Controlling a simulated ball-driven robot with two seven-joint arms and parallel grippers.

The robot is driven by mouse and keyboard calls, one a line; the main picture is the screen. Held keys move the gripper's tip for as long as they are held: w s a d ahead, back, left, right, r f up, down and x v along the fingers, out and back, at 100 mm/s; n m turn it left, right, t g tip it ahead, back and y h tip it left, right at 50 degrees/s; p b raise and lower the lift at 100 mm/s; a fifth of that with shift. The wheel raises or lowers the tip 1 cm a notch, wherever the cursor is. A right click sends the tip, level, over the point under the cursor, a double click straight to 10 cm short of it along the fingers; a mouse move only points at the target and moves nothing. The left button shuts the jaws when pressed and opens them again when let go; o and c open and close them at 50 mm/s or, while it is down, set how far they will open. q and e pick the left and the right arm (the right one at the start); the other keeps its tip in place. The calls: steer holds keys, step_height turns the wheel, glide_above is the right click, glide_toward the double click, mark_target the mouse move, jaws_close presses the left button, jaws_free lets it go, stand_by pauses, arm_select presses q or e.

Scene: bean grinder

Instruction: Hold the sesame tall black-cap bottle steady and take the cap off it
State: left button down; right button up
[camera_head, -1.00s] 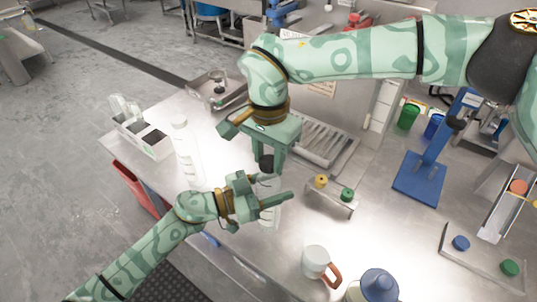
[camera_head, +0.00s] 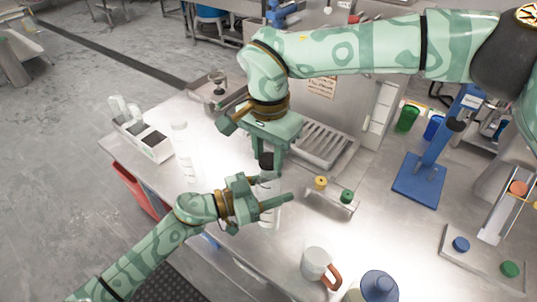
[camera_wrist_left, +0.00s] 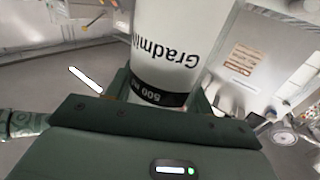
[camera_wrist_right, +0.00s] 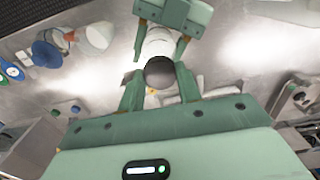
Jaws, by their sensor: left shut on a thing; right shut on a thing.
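The tall white bottle (camera_head: 267,217) stands on the steel table, near the middle of the head view. My left gripper (camera_head: 268,203) is shut around its body from the left. The left wrist view shows the bottle (camera_wrist_left: 180,50) close up, with inverted lettering and a black "500" band. The black cap (camera_head: 266,161) is at the top of the bottle. My right gripper (camera_head: 263,158) reaches down from above and is shut on the cap. In the right wrist view the dark cap (camera_wrist_right: 160,72) sits between its fingers. I cannot tell whether cap and neck still touch.
Another pale bottle (camera_head: 184,150) stands to the left, beside a white caddy (camera_head: 148,138). A small rack with yellow and green knobs (camera_head: 331,193) is close on the right. A mug (camera_head: 316,264) and a blue-topped container (camera_head: 379,287) stand near the front.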

mark_target(269, 159)
steer(key=shift+r, duration=0.5)
steer(key=shift+r, duration=2)
arm_select(q)
steer(key=shift+c, duration=2.4)
jaws_free()
steer(key=shift+a, duration=0.1)
